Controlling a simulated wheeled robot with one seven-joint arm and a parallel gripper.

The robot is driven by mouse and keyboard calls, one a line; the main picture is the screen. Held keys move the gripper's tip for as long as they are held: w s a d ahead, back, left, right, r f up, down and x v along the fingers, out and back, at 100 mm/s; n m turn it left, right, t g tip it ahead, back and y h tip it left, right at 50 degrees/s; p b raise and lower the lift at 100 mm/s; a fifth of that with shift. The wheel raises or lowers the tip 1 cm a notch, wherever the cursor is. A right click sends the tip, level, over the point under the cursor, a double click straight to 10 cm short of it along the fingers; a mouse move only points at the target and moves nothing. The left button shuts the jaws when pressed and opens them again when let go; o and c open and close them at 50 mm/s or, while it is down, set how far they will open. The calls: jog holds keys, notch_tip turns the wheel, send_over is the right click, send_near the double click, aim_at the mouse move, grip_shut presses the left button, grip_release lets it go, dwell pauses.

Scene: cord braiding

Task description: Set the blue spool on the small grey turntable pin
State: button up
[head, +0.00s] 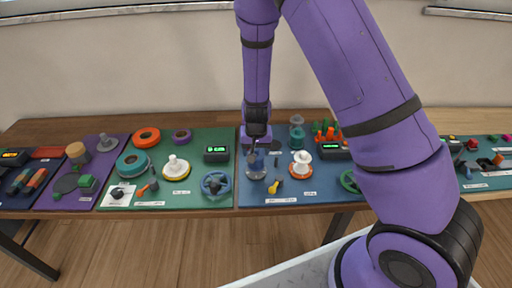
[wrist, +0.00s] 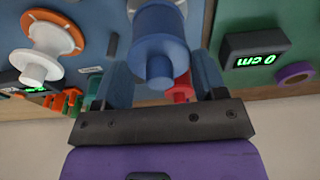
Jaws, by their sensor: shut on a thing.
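The blue spool (head: 255,162) is between the fingers of my gripper (head: 256,148), which is shut on it. In the wrist view the spool (wrist: 158,45) stands between the two blue-grey fingers, with its narrow stem towards the camera. The small grey turntable (head: 256,176) is directly below the spool in the head view. Its pin is hidden by the spool, and I cannot tell whether the spool touches it.
A white spool on an orange ring (head: 301,163) stands just right of the turntable. A yellow-handled piece (head: 274,187) lies close in front. A black display box (head: 216,154) is to the left on the green mat (head: 225,137).

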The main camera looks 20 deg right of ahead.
jog(key=shift+f, duration=0.35)
jog(key=shift+f, duration=0.75)
jog(key=o, duration=1)
jog(key=shift+c, duration=0.2)
jog(key=shift+r, duration=4)
